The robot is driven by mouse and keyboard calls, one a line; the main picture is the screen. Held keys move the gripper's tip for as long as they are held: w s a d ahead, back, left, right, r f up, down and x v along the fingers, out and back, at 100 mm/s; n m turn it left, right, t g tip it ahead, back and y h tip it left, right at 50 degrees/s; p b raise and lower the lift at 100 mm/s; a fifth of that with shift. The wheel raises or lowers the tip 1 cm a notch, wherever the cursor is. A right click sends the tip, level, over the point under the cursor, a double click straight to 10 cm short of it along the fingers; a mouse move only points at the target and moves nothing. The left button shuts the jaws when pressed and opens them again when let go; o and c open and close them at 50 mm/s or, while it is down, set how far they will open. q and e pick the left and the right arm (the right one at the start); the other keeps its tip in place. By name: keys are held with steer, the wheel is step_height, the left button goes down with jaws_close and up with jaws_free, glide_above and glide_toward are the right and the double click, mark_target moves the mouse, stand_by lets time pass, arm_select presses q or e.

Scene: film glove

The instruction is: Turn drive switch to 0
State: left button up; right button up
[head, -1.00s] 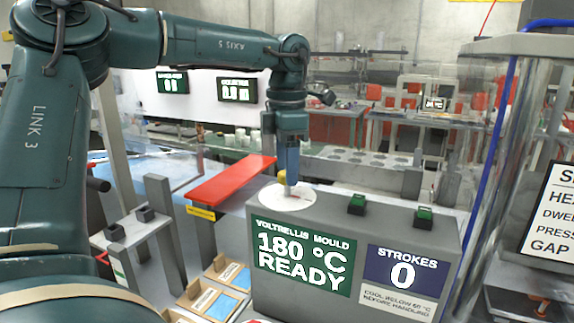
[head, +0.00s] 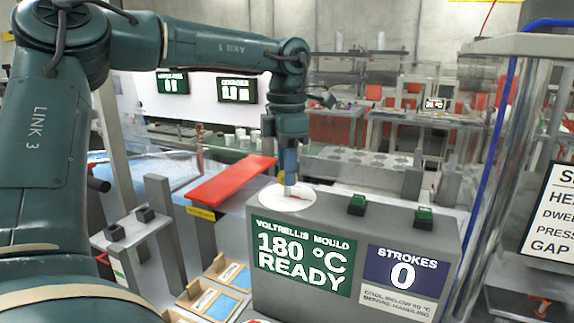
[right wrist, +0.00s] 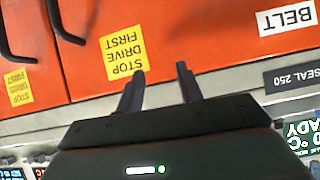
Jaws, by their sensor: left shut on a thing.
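A grey control box stands in the middle of the head view, with a round white dial plate (head: 272,199) on its top. My left gripper (head: 290,188) points straight down over this plate and is shut on a switch knob at its middle. The fingers hide most of the knob, and I cannot read its setting. A small red mark shows on the plate beside the fingertips. My right gripper (right wrist: 158,72) shows in the right wrist view. Its two fingers are apart with nothing between them, in front of an orange panel (right wrist: 215,50).
The box front carries a green display (head: 303,258) reading 180 °C READY and a strokes display (head: 404,268) reading 0. Two green buttons (head: 357,203) sit on its top. A red bar (head: 232,180) lies left of it. The orange panel bears yellow STOP DRIVE FIRST labels (right wrist: 124,50).

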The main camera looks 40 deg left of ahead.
arm_select(q)
steer(key=shift+n, duration=0.4)
steer(key=n, duration=0.3)
steer(key=shift+n, duration=0.3)
steer(key=n, duration=0.4)
steer(key=shift+r+n+b, duration=0.1)
steer(key=shift+n+b, duration=0.2)
steer(key=shift+b, duration=0.05)
steer(key=n, duration=0.4)
steer(key=shift+n, duration=2.5)
steer(key=o, duration=1)
steer(key=shift+c, duration=0.2)
